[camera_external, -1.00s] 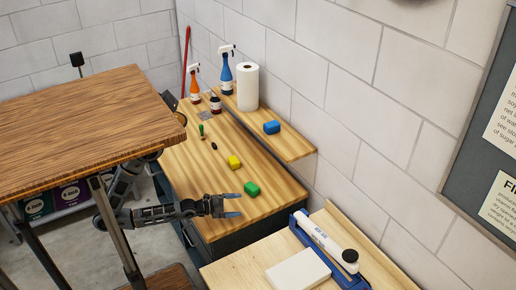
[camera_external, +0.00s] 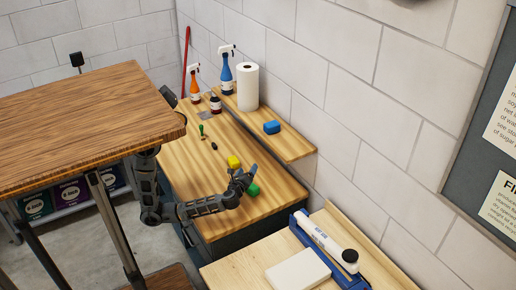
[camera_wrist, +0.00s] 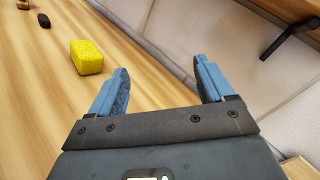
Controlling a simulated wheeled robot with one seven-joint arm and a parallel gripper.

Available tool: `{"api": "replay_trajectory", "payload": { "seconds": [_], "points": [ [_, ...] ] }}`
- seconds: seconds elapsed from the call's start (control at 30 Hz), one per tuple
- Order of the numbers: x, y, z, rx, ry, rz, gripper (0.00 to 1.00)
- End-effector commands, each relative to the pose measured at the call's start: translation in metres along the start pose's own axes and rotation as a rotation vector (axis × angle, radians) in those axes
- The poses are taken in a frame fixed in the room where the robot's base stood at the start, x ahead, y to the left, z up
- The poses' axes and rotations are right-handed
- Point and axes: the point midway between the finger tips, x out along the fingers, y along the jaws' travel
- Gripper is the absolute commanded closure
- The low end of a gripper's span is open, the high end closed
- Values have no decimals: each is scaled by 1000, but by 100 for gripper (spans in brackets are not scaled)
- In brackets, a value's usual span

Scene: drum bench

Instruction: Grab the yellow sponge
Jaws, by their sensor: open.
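The yellow sponge (camera_external: 234,162) lies on the wooden bench top, just beyond my gripper in the external view. In the wrist view the yellow sponge (camera_wrist: 87,57) is a block at the upper left, ahead and to the left of the left fingertip. My gripper (camera_external: 248,174) is over the bench beside the sponge, with its blue fingers apart. In the wrist view my gripper (camera_wrist: 163,80) is open and empty, and the fingers do not touch the sponge.
A small dark object (camera_external: 214,146) and a green-handled tool (camera_external: 201,130) lie farther back. Bare bench surrounds the sponge.

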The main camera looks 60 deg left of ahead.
Motion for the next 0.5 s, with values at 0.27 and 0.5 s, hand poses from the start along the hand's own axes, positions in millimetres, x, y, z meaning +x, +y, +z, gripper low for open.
{"api": "replay_trajectory", "payload": {
  "seconds": [0.27,0.5],
  "points": [
    [38,12,44,163,-243,290,19],
    [78,62,34,302,-143,594,19]
  ]
}}
